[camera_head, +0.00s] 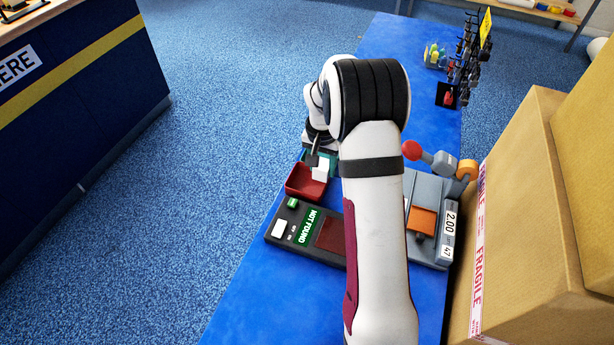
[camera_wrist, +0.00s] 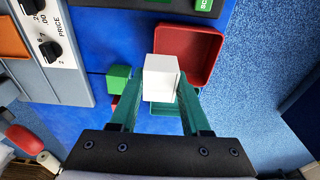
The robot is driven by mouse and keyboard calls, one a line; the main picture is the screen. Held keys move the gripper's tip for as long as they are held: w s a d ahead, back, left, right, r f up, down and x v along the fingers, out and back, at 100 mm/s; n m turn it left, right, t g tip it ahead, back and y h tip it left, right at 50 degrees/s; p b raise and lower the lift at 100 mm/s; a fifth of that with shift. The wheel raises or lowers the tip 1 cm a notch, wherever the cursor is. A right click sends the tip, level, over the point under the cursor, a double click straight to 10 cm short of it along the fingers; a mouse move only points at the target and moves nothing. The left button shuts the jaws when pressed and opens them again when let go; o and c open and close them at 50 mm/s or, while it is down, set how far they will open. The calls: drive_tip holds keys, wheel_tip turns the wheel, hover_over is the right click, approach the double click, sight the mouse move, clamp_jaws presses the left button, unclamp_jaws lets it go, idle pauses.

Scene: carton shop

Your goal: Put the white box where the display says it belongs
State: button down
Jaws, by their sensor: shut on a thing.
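My gripper (camera_wrist: 158,90) is shut on the white box (camera_wrist: 161,76), with one green finger on each side of it. In the head view the white box (camera_head: 320,173) shows just beyond the near arm, by the red tray (camera_head: 300,190). The red tray (camera_wrist: 205,50) is empty where visible. A green tray (camera_wrist: 166,110) lies partly behind the box and the fingers. The box appears held over the gap between the trays; its height is unclear.
A green block (camera_wrist: 118,77) lies beside the left finger. A grey pricing machine (camera_head: 431,190) with a red-knobbed lever stands right of my arm. Large cartons (camera_head: 530,220) crowd the right. Blue table surface (camera_head: 255,300) is clear at the front left.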

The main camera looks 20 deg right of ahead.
sight(308, 185)
drive_tip(key=shift+w+a+f, duration=1)
drive_tip(key=shift+w+a, duration=0.15)
drive_tip(key=shift+w, duration=0.1)
drive_tip(key=shift+w+a+f, duration=0.1)
drive_tip(key=shift+a+f, duration=0.05)
drive_tip(key=shift+f, duration=2)
drive_tip(key=shift+f, duration=0.1)
drive_tip(key=shift+c, duration=1.8)
unclamp_jaws()
wheel_tip(308, 185, up, 12)
drive_tip(key=s+a, duration=0.1)
drive_tip(key=s+a+r+n, duration=0.1)
drive_tip(key=s+a+r, duration=0.5)
drive_tip(key=s+r, duration=0.3)
drive_tip(key=s+a+y, duration=0.1)
drive_tip(key=s+a, duration=0.2)
drive_tip(key=s, duration=0.5)
drive_tip(key=s+a+n+y, duration=0.1)
drive_tip(key=s+a, duration=0.2)
drive_tip(key=s, duration=0.5)
drive_tip(key=s+a+n+g, duration=0.1)
drive_tip(key=s+a, duration=0.2)
drive_tip(key=s, duration=0.5)
drive_tip(key=shift+s+a+f+y, duration=0.2)
drive_tip(key=shift+a+y, duration=0.05)
drive_tip(key=shift+y, duration=0.15)
